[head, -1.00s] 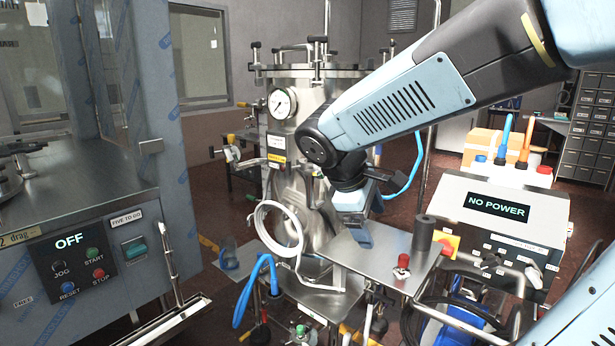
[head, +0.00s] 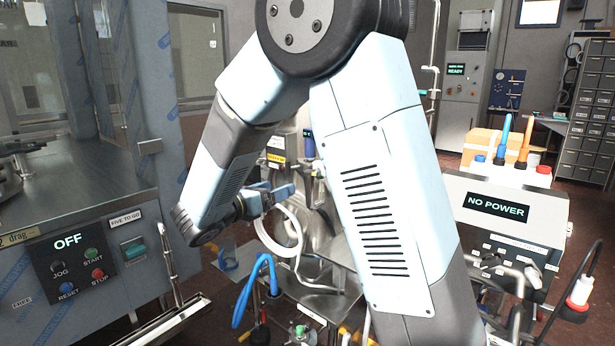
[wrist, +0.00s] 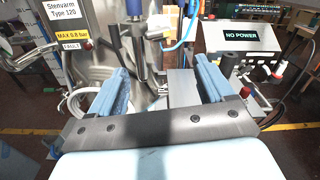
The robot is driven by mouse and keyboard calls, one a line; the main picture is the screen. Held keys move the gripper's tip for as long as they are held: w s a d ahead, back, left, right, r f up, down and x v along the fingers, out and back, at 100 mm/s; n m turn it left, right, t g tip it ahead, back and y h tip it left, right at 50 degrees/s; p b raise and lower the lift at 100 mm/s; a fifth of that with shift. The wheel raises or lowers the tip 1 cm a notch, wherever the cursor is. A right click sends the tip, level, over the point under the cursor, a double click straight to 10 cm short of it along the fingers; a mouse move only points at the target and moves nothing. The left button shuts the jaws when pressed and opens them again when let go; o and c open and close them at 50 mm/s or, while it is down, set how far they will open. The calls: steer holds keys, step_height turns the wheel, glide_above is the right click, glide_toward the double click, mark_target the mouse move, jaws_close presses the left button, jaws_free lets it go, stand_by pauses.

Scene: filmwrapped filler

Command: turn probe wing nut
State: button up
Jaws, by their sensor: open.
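My gripper (head: 272,194) is in front of the steel vessel (head: 322,222), its fingers pointing toward it. The blue fingers stand wide apart with nothing between them in the wrist view (wrist: 160,86). A dark upright probe-like fitting (wrist: 133,42) with a blue top shows beyond the fingers in the wrist view, left of centre, in front of the vessel wall. I cannot make out the wing nut for certain in either view. My arm hides most of the vessel in the head view.
A coiled white hose (head: 291,238) hangs close by my gripper. The steel cabinet (head: 90,190) reading OFF stands at left. A grey unit (head: 510,215) reading NO POWER stands at right. A blue hose (head: 262,275) bends up from the lower shelf.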

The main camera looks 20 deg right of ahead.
mark_target(309, 174)
steer(key=x, duration=1.3)
steer(key=shift+w+r, duration=0.1)
steer(key=shift+w, duration=0.35)
